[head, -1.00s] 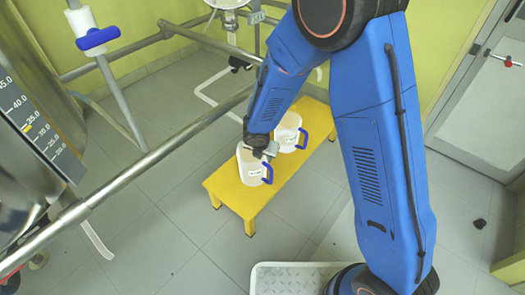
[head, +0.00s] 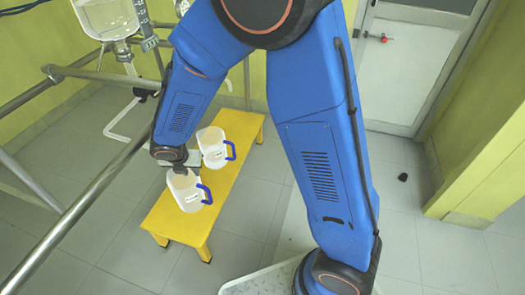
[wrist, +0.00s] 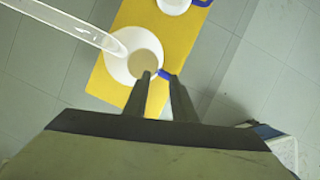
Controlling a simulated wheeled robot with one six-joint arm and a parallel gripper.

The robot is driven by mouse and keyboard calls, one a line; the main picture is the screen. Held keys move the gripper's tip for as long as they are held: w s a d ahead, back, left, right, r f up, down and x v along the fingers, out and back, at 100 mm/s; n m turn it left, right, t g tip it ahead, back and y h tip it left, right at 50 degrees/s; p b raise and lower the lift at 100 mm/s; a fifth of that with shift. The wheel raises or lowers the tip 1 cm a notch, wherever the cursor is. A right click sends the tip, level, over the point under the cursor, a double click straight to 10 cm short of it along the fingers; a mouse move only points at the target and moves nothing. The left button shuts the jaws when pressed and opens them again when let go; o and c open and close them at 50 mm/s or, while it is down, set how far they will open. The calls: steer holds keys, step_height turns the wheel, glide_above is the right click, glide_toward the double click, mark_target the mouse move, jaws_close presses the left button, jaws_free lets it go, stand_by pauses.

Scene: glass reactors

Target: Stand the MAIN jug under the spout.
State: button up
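Two white jugs with blue handles stand upright on a yellow bench (head: 222,215). The near jug (head: 190,196) is below my gripper (head: 177,166) in the head view; the far jug (head: 212,146) is just behind it. Each has a small label, too small to read, so I cannot tell which is MAIN. In the wrist view my gripper (wrist: 160,74) has its fingers apart at the near jug (wrist: 122,68), one tip overlapping its opening and a bit of the blue handle showing between the tips. Contact is unclear. I cannot clearly identify the spout.
A glass vessel (head: 108,18) hangs at upper left, with a white bent pipe (head: 122,122) below it. A metal rail (head: 75,205) runs diagonally left of the bench. A pale translucent tube (wrist: 60,22) enters the wrist view beside the near jug.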

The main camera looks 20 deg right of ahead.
steer(key=s+d+r+m, duration=0.3)
steer(key=d+r+m, duration=0.5)
steer(key=d+r, duration=0.15)
steer(key=s+d+r+m, duration=0.4)
steer(key=d+r+m, duration=0.35)
steer(key=d, duration=0.35)
steer(key=s+d+r+m, duration=0.3)
steer(key=s+d+m, duration=0.2)
steer(key=s+m, duration=0.3)
steer(key=s+d+r+m+y, duration=0.1)
steer(key=s+d+r+m, duration=0.3)
steer(key=s+m, duration=0.4)
steer(key=s+d, duration=0.1)
steer(key=s, duration=0.2)
steer(key=shift+d+r+t, duration=0.2)
steer(key=shift+d+t, duration=0.05)
steer(key=shift+t, duration=0.15)
steer(key=shift+o, duration=0.6)
